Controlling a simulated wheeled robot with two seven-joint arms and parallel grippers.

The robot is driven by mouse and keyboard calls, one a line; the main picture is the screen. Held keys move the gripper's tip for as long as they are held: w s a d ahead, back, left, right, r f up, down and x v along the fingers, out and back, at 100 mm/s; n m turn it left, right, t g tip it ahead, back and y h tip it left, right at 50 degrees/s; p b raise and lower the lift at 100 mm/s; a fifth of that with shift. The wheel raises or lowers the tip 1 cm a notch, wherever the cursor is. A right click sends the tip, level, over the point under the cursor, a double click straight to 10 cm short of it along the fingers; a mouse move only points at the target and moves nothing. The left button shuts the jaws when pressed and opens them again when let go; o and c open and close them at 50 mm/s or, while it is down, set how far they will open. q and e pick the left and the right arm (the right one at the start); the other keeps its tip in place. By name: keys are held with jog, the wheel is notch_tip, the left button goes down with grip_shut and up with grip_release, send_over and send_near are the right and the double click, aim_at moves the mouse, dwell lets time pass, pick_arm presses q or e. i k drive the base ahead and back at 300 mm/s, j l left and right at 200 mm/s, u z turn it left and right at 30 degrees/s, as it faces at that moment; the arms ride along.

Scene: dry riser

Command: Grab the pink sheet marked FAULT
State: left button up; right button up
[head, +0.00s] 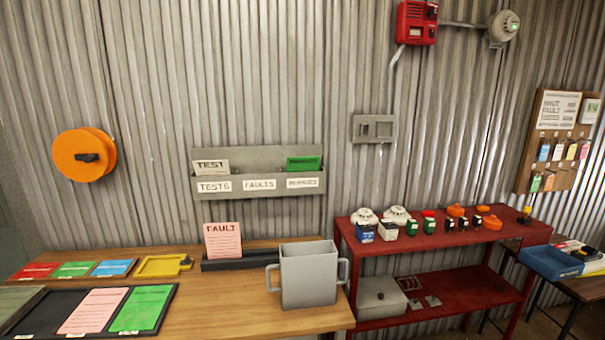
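A pink sheet marked FAULT (223,241) stands upright in a low dark holder (240,263) on the wooden table. A second pink sheet (93,310) lies in a black tray (46,306) at the front left, beside a green sheet (140,309); its heading is too small to read surely. A grey two-handled container (309,276) stands just right of the holder and hides its right end. Neither of my grippers shows in the head view.
A grey wall rack (258,157) labelled TESTS and FAULTS holds a white TEST card and a green card. Red, green and blue pads (73,269) and a yellow tray (160,266) lie left. A red shelf unit (440,246) with detectors stands right. Bare wood lies before the holder.

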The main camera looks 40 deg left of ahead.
aim_at(222, 240)
jog(key=u, duration=1.95)
jog(key=j+z, duration=0.15)
jog(key=z, duration=0.2)
jog(key=j+z, duration=0.2)
jog(key=z, duration=0.15)
jog(key=k+j+z, duration=0.1)
jog(key=z, duration=0.25)
